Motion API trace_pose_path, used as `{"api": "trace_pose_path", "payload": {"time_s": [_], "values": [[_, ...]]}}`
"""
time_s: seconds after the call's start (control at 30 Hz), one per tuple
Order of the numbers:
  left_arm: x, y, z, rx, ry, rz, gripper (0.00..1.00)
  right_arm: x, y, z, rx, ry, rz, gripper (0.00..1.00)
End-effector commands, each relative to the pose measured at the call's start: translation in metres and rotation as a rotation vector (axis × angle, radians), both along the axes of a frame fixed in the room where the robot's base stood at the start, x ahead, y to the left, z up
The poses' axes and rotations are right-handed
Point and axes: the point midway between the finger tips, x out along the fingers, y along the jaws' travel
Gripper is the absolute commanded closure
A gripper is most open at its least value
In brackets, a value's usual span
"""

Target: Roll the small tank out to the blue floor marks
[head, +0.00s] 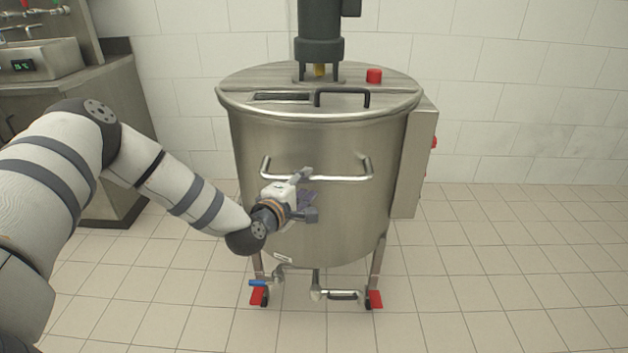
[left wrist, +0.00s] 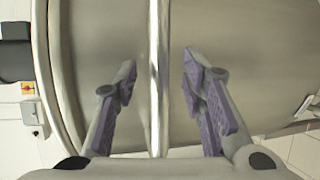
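The tank (head: 330,130) is a round steel vessel on legs, standing on the tiled floor in the middle of the head view. A horizontal bar handle (head: 345,178) is fixed to its front. My left gripper (head: 308,193) is at the left half of this handle. In the left wrist view, the handle bar (left wrist: 158,110) runs between the two spread fingers of my left gripper (left wrist: 160,72), with a gap on both sides. Red caster pedals (head: 375,299) show at the feet of the front legs. No blue floor marks are in view. My right gripper is out of view.
A control box (head: 411,165) is on the tank's right side. Tiled floor (head: 530,260) is clear at the right; a white wall is behind.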

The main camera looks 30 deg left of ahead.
Motion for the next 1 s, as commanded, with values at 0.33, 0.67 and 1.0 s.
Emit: {"api": "trace_pose_path", "payload": {"time_s": [0.33, 0.67, 1.0], "values": [[0.035, 0.005, -0.007, 0.0, 0.002, -0.001, 0.62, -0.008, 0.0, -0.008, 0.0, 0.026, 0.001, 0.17], [0.035, 0.005, -0.006, 0.0, 0.001, -0.001, 0.98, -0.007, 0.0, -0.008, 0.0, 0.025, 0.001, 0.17], [0.036, 0.005, -0.007, 0.0, 0.001, -0.001, 1.0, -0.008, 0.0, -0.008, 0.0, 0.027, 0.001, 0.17]]}}
